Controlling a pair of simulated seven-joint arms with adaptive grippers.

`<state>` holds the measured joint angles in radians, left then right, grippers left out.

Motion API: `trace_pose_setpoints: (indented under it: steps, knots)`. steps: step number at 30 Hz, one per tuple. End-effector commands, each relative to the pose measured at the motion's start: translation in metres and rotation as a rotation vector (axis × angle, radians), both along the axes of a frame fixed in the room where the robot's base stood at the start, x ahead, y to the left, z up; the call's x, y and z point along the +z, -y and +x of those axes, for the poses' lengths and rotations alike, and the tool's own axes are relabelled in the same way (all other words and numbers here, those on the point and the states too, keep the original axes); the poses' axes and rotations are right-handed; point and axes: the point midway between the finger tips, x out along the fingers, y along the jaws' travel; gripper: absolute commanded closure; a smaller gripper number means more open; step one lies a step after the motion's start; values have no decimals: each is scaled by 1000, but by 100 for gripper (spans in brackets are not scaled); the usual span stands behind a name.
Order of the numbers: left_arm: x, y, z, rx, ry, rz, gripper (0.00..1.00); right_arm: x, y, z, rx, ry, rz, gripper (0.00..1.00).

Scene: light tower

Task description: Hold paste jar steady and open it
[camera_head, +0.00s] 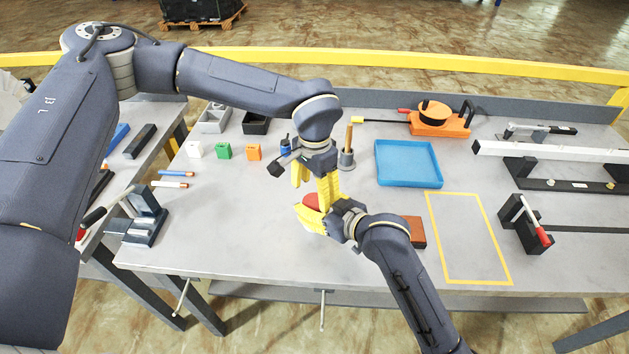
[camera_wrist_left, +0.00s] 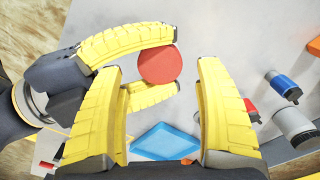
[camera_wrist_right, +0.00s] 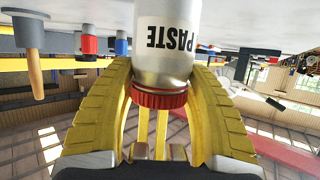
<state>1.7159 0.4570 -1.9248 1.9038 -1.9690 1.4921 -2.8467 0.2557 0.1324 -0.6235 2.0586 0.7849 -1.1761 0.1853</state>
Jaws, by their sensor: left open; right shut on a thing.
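The paste jar (camera_wrist_right: 166,52) is a pale cylinder marked PASTE with a red lid, upright on the table in the upside-down right wrist view. In the head view only its red lid (camera_head: 311,201) shows; the body is hidden by the grippers. My right gripper (camera_wrist_right: 160,92) is shut on the jar, its yellow fingers on either side just by the lid. My left gripper (camera_head: 313,188) is open, pointing down above the jar. In the left wrist view the round lid (camera_wrist_left: 160,65) lies between and beyond the spread left fingers, with a gap to each.
A blue tray (camera_head: 407,182) and a yellow taped rectangle (camera_head: 430,225) lie to the right. A red-brown block (camera_head: 416,231) is beside my right wrist. Small blocks (camera_head: 224,151) stand at the left.

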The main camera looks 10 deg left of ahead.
Motion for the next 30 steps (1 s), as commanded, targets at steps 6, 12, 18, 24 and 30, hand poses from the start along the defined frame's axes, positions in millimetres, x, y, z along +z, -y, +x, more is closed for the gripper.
trace_pose_setpoints:
  steps: [6, 12, 18, 24, 30]
  knots:
    - [-23, 0, 0, 0, -1, -1, 29, -1, 0, 0, 0, -2, -1, 100]
    - [-34, 0, 0, 0, -1, -1, 29, -1, 0, 0, 0, -1, -2, 100]
    - [-35, 0, 0, 1, 0, 0, 29, -1, 0, 0, 0, -1, -2, 100]
    - [-35, 0, 0, 0, 0, 0, 32, -1, 0, 0, 0, -1, -2, 100]
    - [-35, 0, 0, 0, 1, -1, 55, -1, 0, 0, 0, -1, -2, 100]
